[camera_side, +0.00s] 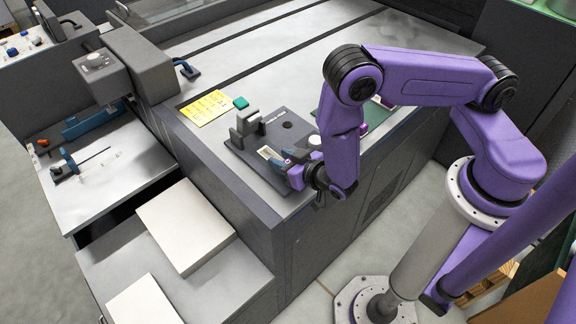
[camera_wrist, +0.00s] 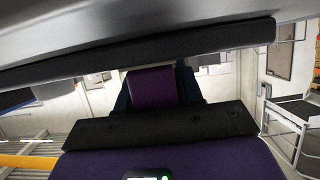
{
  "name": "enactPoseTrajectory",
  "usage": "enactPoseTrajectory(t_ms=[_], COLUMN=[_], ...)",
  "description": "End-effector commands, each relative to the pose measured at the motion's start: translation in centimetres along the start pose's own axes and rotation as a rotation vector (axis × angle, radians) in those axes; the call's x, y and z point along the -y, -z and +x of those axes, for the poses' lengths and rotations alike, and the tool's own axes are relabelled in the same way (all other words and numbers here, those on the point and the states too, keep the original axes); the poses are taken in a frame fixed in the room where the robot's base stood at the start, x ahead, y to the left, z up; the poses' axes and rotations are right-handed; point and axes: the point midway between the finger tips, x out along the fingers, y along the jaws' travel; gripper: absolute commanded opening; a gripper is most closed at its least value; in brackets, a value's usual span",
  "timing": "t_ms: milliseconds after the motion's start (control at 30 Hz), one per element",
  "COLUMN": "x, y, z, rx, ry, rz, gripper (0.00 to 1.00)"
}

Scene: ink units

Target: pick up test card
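A small pale card with dark marks, likely the test card (camera_side: 268,153), lies at the front of a dark grey fixture on the machine top. My gripper (camera_side: 278,163) is low beside it, with its dark blue fingertips pointing left at the card's near edge. Whether they touch it is too small to tell. In the wrist view my gripper's dark parts (camera_wrist: 157,92) show around a purple block, and no card can be made out. The finger gap is not clear in either view.
White paper stacks (camera_side: 184,225) sit lower left. The large machine top (camera_side: 270,60) is mostly bare.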

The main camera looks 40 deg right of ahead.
Motion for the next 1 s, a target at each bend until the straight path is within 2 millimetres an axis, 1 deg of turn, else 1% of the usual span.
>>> enactPoseTrajectory(t_ms=[33,67,367,567,667,1000], x=[0.0,0.0,0.0,0.1,0.1,0.1], y=[0.0,0.0,0.2,1.3,2.3,7.6], z=[0.0,0.0,-0.1,-0.5,-0.9,-3.1], rx=[0.000,0.000,0.000,-0.001,-0.002,-0.003], ry=[0.000,0.000,0.000,0.000,0.000,0.002], rz=[0.000,0.000,0.000,0.001,0.002,0.003], gripper=[0.06,0.01,0.01,0.01,0.01,0.01])
